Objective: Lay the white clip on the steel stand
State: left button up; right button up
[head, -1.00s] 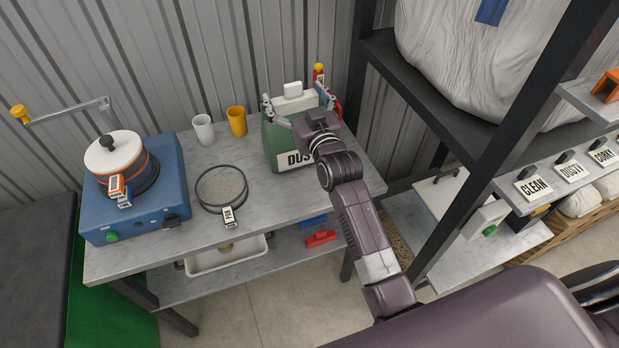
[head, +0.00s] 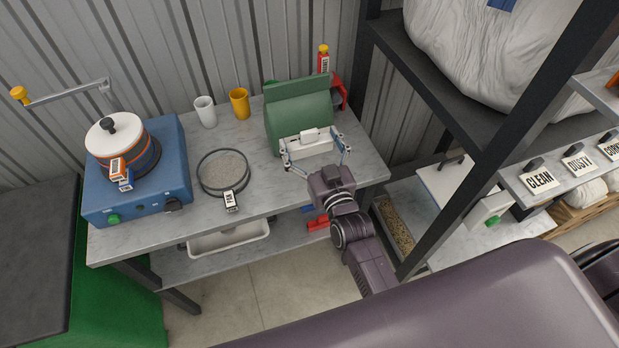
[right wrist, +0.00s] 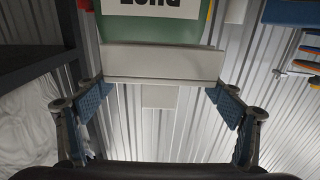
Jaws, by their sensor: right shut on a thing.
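The white clip (head: 308,145), a long bar with a small block on it, is between the fingers of my right gripper (head: 314,150), which is shut on it. I cannot tell which surface is the steel stand. My left gripper is out of view.
On the bench are a blue machine (head: 150,190) with a white-lidded pot, a round sieve (head: 223,172), a white cup (head: 205,111) and a yellow cup (head: 239,103). A red-labelled bottle (head: 323,62) stands behind the bag. A dark shelf post (head: 500,135) rises on the right.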

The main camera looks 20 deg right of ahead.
notch_tip(320, 180, down, 13)
jog(key=b, duration=1.1)
jog(key=shift+r, duration=0.15)
jog(key=shift+f, duration=0.2)
jog(key=o, duration=1)
jog(key=shift+o, duration=0.2)
